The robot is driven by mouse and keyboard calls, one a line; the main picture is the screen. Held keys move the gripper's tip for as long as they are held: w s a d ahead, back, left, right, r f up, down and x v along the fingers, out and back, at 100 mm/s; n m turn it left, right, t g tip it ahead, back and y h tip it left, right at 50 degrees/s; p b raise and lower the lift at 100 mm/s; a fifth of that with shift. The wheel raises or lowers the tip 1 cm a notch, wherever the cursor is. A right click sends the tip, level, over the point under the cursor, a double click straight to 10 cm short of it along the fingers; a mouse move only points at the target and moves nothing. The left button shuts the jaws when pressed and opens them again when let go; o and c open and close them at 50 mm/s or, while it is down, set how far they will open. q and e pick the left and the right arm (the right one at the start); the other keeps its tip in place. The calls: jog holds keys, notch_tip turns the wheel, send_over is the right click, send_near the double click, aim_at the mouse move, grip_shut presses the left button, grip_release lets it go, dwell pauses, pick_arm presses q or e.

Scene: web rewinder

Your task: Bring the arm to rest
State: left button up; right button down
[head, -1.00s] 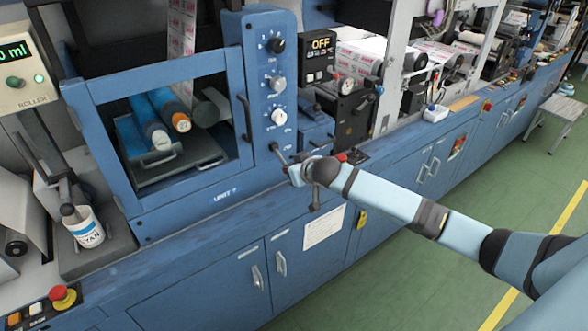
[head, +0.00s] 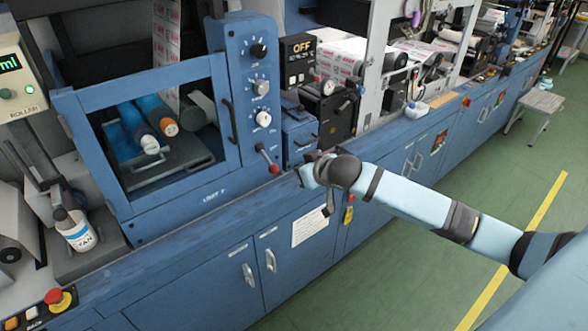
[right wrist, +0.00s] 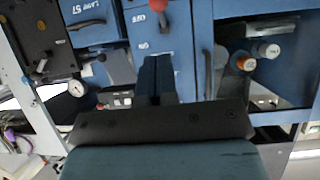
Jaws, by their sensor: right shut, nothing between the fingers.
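My right arm comes in from the right in the head view. Its gripper (head: 305,178) is in front of the blue cabinet edge, just right of and below a lever with a red knob (head: 273,168), and apart from it. In the right wrist view the fingers (right wrist: 156,72) are together and empty, pointing at the blue machine front. The red knob shows there at the top edge (right wrist: 158,5), beyond the fingertips. My left gripper is not in view.
Left of the lever is a blue-framed window (head: 150,130) with blue rollers behind it. A white bottle (head: 74,230) stands at the left. A red mushroom button (head: 60,297) is at the lower left. The green floor (head: 480,185) is clear beside the cabinets.

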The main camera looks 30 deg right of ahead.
jog(key=shift+s+r, duration=0.25)
jog(key=shift+s, duration=0.15)
jog(key=shift+f, duration=0.1)
jog(key=s+a+f+p, duration=0.1)
jog(key=s+a+f, duration=0.5)
jog(key=s, duration=0.3)
jog(key=s+a+f+n+y+p, duration=0.1)
jog(key=s+a+f, duration=0.5)
jog(key=s+f, duration=0.1)
jog(key=s+a+f+n+y+p, duration=0.1)
jog(key=s+a+f, duration=0.5)
jog(key=s, duration=0.4)
jog(key=shift+s+a+f+g, duration=0.15)
jog(key=shift+s+f+g, duration=0.15)
jog(key=shift+f+g, duration=0.15)
